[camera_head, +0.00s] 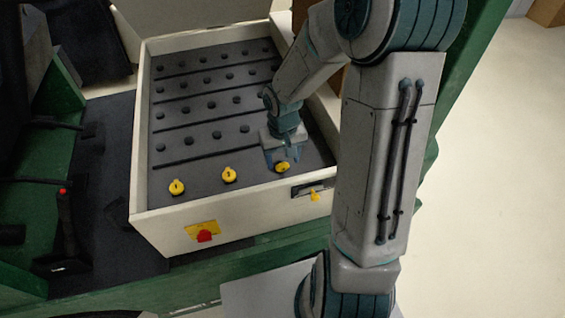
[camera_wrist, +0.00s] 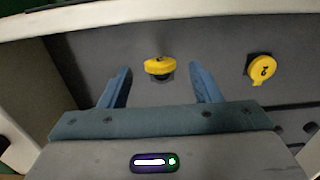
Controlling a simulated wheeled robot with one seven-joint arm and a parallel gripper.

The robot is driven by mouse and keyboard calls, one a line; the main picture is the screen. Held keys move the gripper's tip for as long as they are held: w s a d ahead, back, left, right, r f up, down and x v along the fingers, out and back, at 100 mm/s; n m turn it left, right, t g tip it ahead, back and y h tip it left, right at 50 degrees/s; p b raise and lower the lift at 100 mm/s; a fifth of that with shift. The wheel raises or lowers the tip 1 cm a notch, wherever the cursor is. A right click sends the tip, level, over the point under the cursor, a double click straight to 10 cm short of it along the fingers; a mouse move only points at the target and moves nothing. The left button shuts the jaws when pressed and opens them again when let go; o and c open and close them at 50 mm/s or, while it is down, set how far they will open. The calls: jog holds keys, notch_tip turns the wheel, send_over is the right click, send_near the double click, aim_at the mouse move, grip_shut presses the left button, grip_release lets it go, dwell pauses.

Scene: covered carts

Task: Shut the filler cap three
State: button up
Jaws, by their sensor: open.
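Three yellow caps stand in a row on the dark panel along the near side of the white box. The rightmost cap (camera_head: 282,168) is right at my gripper (camera_head: 281,157) in the head view and partly covered by it. In the wrist view this cap (camera_wrist: 160,66) shows between the fingers of my open gripper (camera_wrist: 160,78), apart from both. It looks tilted, with a dark spot at its edge; its number is not clear. The middle cap (camera_head: 229,174) also shows in the wrist view (camera_wrist: 262,68), right of the fingers. The left cap (camera_head: 177,187) stands farther away.
The box's white walls (camera_head: 136,150) rise around the panel. Rows of dark knobs (camera_head: 217,134) and ridges lie behind the caps. A red knob on a yellow plate (camera_head: 204,232) and a black handle (camera_head: 313,188) are on the front wall.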

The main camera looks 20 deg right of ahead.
aim_at(283, 167)
jog(key=shift+f, duration=1.3)
jog(key=c, duration=1)
